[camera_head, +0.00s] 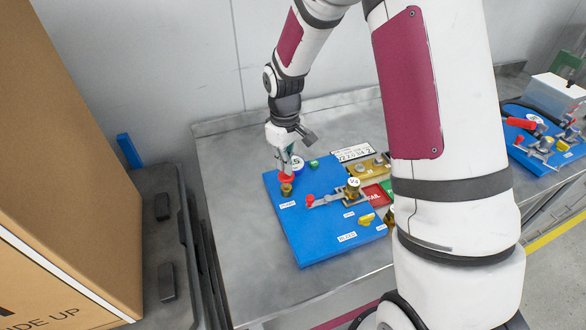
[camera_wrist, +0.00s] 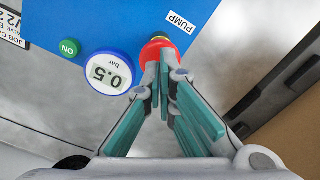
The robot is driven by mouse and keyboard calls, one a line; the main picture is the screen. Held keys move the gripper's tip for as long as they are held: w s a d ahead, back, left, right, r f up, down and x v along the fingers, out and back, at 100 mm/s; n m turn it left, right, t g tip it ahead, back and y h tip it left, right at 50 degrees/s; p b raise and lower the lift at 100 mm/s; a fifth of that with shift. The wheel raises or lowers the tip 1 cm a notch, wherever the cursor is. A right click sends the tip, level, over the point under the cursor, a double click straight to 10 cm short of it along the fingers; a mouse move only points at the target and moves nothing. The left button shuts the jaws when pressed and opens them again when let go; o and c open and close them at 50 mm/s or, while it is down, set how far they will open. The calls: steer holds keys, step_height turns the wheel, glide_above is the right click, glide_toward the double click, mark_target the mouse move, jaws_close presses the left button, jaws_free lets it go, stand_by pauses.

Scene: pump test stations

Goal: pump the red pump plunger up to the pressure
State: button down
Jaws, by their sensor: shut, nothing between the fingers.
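The red pump plunger (camera_head: 286,178) stands on the left side of the blue board (camera_head: 312,241), on a brass base. In the wrist view the red plunger (camera_wrist: 152,50) lies right at my fingertips, next to the PUMP label. My gripper (camera_head: 284,168) is shut and empty, pointing down over the plunger. In the wrist view its fingertips (camera_wrist: 165,58) meet over the red cap and partly cover it; I cannot tell whether they touch it. The round blue gauge (camera_wrist: 112,73) beside the plunger reads 0.5 bar.
A green ON button (camera_wrist: 69,47) is beside the gauge. A lever with a red knob (camera_head: 310,200), a yellow knob (camera_head: 366,219) and a brass valve (camera_head: 353,187) share the board. A large cardboard box (camera_head: 60,150) stands at left. Bare table (camera_head: 228,165) lies left of the board.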

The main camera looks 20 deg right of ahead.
steer(key=shift+f+b, duration=0.6)
steer(key=shift+f, duration=1.5)
steer(key=shift+r, duration=0.2)
steer(key=shift+r+p, duration=0.85)
steer(key=shift+r, duration=1.35)
steer(key=shift+r, duration=0.1)
steer(key=shift+r+p, duration=0.7)
steer(key=shift+r, duration=1.7)
